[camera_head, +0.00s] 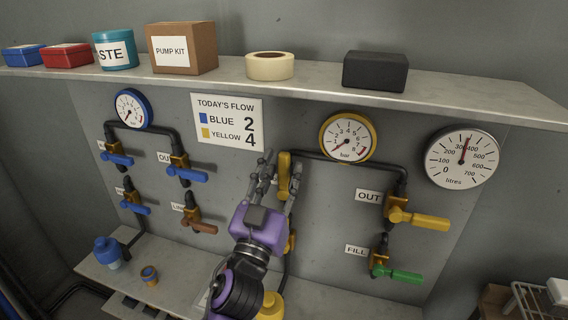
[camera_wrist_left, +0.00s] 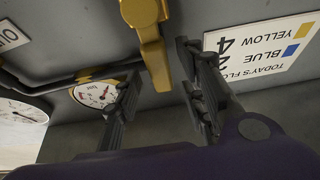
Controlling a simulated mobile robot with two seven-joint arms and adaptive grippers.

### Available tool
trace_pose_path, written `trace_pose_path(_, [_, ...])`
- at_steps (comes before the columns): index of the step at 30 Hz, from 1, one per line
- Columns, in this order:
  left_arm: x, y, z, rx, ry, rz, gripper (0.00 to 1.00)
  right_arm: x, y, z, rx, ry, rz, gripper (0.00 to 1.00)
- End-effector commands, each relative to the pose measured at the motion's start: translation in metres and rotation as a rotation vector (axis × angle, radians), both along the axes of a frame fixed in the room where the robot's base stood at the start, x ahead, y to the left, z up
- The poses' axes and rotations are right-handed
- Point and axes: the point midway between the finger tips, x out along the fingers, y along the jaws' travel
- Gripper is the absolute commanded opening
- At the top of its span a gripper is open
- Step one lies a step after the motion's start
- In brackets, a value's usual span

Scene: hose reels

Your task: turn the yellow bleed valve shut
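A yellow valve handle (camera_head: 284,175) hangs straight down on the wall panel, left of the yellow-rimmed gauge. My left gripper (camera_head: 279,168) is open, with one finger on each side of this handle. In the left wrist view the handle (camera_wrist_left: 152,48) reaches between the spread fingers (camera_wrist_left: 160,92), with a gap on both sides. Another yellow part (camera_head: 291,241) shows lower down, mostly hidden behind my left gripper. No readable label marks either as the bleed valve. My right gripper is not in view.
To the right are the OUT valve's yellow lever (camera_head: 418,219) and a green lever (camera_head: 397,273), both sideways. Blue levers (camera_head: 186,174) and a brown lever (camera_head: 201,227) are at left. A shelf (camera_head: 330,93) juts out above. A black pipe (camera_head: 330,157) runs rightward under the gauge.

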Motion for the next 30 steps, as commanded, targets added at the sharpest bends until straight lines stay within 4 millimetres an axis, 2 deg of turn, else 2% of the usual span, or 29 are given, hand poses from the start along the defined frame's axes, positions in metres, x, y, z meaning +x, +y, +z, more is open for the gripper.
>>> trace_pose_path(1, [0.006, -0.002, 0.005, 0.002, -0.004, 0.001, 0.38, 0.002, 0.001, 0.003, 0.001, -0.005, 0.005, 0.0])
trace_pose_path(6, [0.017, -0.005, 0.008, 0.001, 0.0, 0.001, 0.38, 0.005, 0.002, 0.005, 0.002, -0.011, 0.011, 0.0])
trace_pose_path(14, [0.018, -0.006, 0.006, 0.001, 0.003, 0.001, 0.38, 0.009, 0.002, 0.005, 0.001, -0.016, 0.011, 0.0])
trace_pose_path(23, [0.018, -0.005, 0.006, 0.001, 0.003, 0.001, 0.0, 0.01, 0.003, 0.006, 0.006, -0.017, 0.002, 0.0])
trace_pose_path(30, [0.018, -0.005, 0.006, 0.001, 0.003, 0.001, 0.0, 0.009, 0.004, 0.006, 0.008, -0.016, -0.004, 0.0])
